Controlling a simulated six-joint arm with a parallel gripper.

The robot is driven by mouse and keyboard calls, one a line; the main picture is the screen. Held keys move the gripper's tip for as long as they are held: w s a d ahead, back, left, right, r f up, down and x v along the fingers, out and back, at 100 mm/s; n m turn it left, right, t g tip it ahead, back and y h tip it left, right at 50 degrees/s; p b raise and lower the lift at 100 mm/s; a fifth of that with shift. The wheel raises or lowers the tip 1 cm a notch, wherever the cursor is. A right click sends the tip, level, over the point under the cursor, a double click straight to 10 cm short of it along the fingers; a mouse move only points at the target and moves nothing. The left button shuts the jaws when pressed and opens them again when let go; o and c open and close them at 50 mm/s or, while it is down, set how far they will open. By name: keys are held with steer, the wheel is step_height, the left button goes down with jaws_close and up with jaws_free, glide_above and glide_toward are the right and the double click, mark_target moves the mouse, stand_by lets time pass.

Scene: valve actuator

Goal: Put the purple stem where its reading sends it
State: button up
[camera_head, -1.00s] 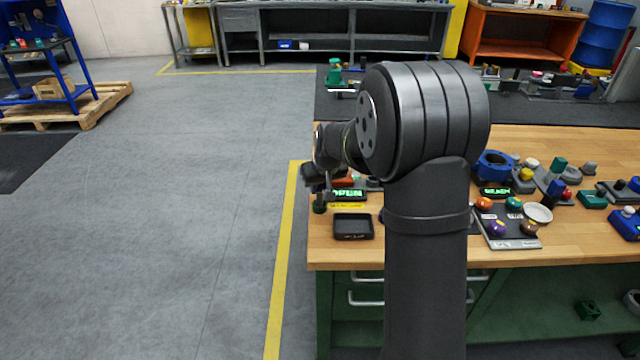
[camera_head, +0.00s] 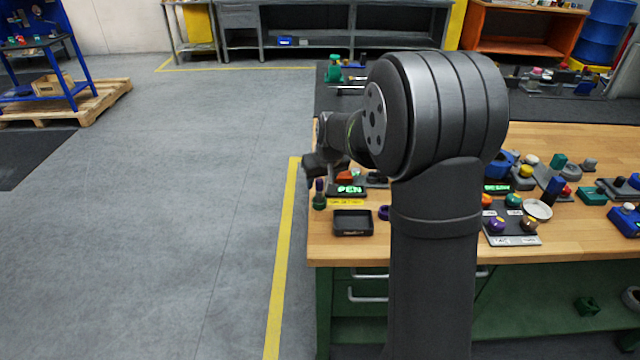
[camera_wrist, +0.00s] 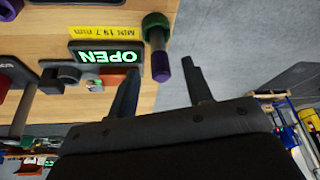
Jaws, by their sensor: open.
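The purple-topped stem (camera_head: 319,185) stands upright in a green holder (camera_head: 319,202) at the near left of the bench. In the wrist view the stem's purple end (camera_wrist: 161,68) points toward my gripper, and the green part (camera_wrist: 156,26) is at its far end. My gripper (camera_wrist: 161,66) is open, with one finger on each side of the purple end in the picture; I see no contact. In the head view my gripper (camera_head: 322,165) is just above and behind the stem, partly hidden by my arm. A display (camera_head: 350,190) beside the holder reads OPEN in green.
A yellow label (camera_wrist: 102,31) reading MIN 19.7 mm lies by the display. A black tray (camera_head: 352,223) sits in front, with a purple ring (camera_head: 384,212) to its right. A plate with several coloured knobs (camera_head: 512,240) stands farther right. Bare wood (camera_head: 335,250) shows at the front edge.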

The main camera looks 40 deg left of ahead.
mark_target(320, 182)
steer(key=v, duration=1.4)
steer(key=shift+r, duration=0.25)
steer(key=x, duration=1.7)
steer(key=shift+f, duration=0.25)
steer(key=shift+r, duration=0.15)
steer(key=v, duration=1.7)
steer(key=x, duration=1.7)
steer(key=shift+f, duration=0.35)
step_height(320, 182, up, 9)
steer(key=shift+f, duration=0.1)
